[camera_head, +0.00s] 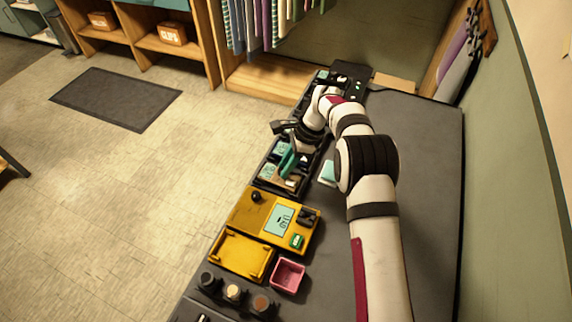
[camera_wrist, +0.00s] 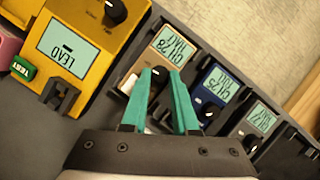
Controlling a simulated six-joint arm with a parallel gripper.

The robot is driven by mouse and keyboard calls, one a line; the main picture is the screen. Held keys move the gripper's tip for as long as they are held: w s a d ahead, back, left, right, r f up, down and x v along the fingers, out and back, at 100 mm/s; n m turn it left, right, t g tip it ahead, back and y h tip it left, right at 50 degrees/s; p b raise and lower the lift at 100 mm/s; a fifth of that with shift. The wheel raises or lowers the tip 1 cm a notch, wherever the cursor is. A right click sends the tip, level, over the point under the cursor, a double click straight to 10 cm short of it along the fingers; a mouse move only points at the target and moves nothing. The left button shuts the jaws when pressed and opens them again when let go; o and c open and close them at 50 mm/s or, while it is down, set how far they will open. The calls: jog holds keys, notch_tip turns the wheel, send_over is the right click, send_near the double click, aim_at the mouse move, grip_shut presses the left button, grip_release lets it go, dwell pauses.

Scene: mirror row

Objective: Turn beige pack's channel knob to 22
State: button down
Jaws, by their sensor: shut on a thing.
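The beige pack (camera_wrist: 176,48) sits in a dark rack in the wrist view, with its display upside down. The display (camera_wrist: 171,42) seems to read CH 28, with a smaller line I cannot read surely. The beige pack's dark channel knob (camera_wrist: 158,72) shows between my teal fingertips. My gripper (camera_wrist: 165,74) is shut on this knob, and the fingers hide much of it. In the head view my gripper (camera_head: 288,162) is over the rack, and the knob is hidden there.
A blue pack (camera_wrist: 212,88) and a grey pack (camera_wrist: 252,124) stand beside the beige one. A yellow tester (camera_wrist: 75,45) reading LEAD is on the other side. A pink bin (camera_head: 287,275) and several dark cups are nearer. The grey bench right of my arm is clear.

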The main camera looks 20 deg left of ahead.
dwell(0.3)
jog(key=c, duration=0.7)
grip_release()
jog(key=shift+o, duration=0.2)
jog(key=m, duration=0.1)
jog(key=m+t, duration=0.1)
jog(key=m, duration=0.2)
jog(key=shift+s+d+t, duration=0.1)
jog(key=shift+s+t, duration=0.15)
jog(key=shift+t, duration=0.05)
jog(key=m+t, duration=0.1)
jog(key=m, duration=0.1)
jog(key=shift+s+r+m+y, duration=0.1)
jog(key=shift+s+m+y, duration=0.05)
jog(key=shift+m+y, duration=0.2)
jog(key=d+r+m, duration=0.1)
jog(key=d+r, duration=0.2)
jog(key=r, duration=0.4)
jog(key=d+r, duration=0.3)
jog(key=r, duration=0.4)
jog(key=s+d+r+n, duration=0.3)
jog(key=s+d, duration=0.3)
jog(key=s+d+r+n+h, duration=0.1)
jog(key=s+d+r+n, duration=0.2)
jog(key=s+d, duration=0.3)
jog(key=shift+s, duration=0.15)
